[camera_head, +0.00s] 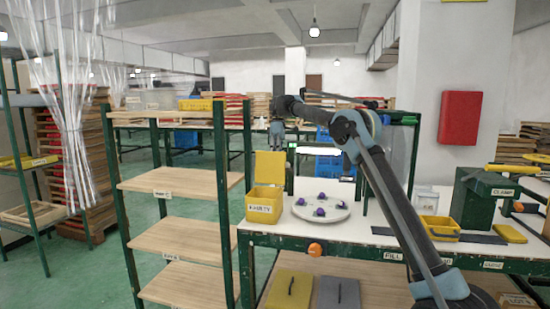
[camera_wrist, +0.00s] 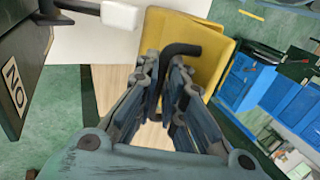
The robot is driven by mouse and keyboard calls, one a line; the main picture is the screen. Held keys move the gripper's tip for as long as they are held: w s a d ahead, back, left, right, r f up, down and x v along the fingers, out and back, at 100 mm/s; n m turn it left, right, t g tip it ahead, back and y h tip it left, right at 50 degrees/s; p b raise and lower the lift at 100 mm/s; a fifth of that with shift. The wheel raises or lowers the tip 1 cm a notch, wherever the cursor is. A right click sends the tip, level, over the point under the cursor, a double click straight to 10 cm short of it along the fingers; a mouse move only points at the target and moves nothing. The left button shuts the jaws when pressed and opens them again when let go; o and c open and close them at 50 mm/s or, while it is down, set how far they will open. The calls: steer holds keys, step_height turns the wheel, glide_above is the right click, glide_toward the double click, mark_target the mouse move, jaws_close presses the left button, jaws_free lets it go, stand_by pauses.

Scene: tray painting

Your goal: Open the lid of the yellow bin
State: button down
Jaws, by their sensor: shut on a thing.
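The yellow bin (camera_head: 265,205) stands at the left end of the white-topped bench in the head view, with a printed label on its front. Its yellow lid (camera_head: 270,167) stands up steeply above the bin's back, so the bin looks open. My gripper (camera_head: 278,138) is just above the lid's top edge in the head view. In the wrist view, my gripper (camera_wrist: 163,85) is shut on the black bent handle (camera_wrist: 182,49) of the yellow lid (camera_wrist: 208,45). The handle is hidden in the head view, and the bin's inside cannot be made out.
A round plate (camera_head: 320,213) with several purple pieces lies right of the bin. A yellow tray (camera_head: 440,229) and a green box (camera_head: 480,200) stand farther right. A wooden shelf unit (camera_head: 185,180) is left of the bench. Yellow (camera_head: 289,290) and grey (camera_head: 339,293) handled panels lie below.

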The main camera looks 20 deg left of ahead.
steer(key=shift+s+a+r, duration=0.1)
steer(key=shift+s+r, duration=0.2)
steer(key=shift+r, duration=0.15)
steer(key=c, duration=1.7)
jaws_free()
steer(key=shift+s, duration=0.1)
